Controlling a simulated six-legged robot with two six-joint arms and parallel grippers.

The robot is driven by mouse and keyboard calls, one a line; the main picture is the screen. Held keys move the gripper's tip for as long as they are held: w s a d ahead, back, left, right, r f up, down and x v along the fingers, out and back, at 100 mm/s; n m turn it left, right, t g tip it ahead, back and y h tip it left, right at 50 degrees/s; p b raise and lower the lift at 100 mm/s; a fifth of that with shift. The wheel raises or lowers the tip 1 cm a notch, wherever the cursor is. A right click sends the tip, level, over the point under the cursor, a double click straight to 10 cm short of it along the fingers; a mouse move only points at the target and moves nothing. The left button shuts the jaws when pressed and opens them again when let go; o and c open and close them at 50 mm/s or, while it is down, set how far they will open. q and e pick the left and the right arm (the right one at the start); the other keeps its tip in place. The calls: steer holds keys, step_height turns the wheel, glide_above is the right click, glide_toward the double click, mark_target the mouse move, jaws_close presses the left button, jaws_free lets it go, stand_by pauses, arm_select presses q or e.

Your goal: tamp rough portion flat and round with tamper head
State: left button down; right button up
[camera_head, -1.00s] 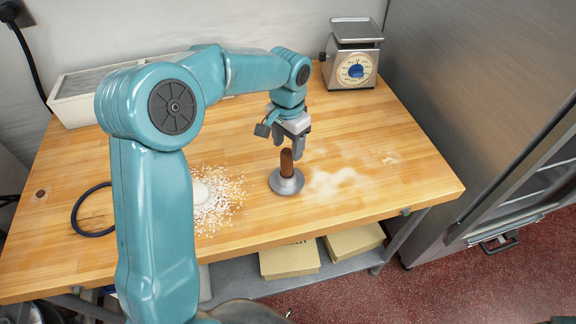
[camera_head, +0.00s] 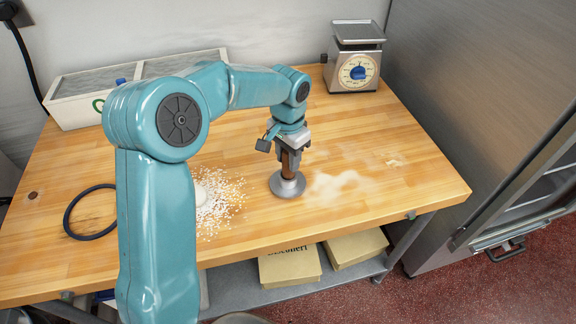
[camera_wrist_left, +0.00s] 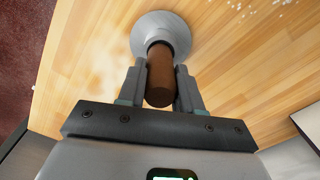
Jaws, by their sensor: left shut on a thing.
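The tamper has a brown handle and a round grey metal head (camera_head: 287,185). It stands upright on the wooden table, head down. My left gripper (camera_head: 291,158) is shut on the brown handle from above. In the left wrist view the handle (camera_wrist_left: 159,78) lies between the two fingers, with the metal head (camera_wrist_left: 161,34) beyond it. The rough portion (camera_head: 199,195) is a pale lump left of the tamper, partly hidden behind my left arm, with white crumbs around it. My right gripper is not in view.
A dark ring (camera_head: 88,212) lies at the table's left. A scale (camera_head: 356,70) stands at the back right, and a white bin (camera_head: 84,95) at the back left. Flour smears (camera_head: 335,184) lie right of the tamper. A steel cabinet (camera_head: 480,110) borders the table's right.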

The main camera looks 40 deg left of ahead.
arm_select(q)
steer(key=shift+s+r, duration=0.1)
steer(key=shift+r, duration=0.05)
steer(key=shift+r+p, duration=0.85)
steer(key=shift+r, duration=0.05)
steer(key=shift+r+p, duration=0.8)
steer(key=shift+r, duration=0.25)
steer(key=shift+f, duration=0.1)
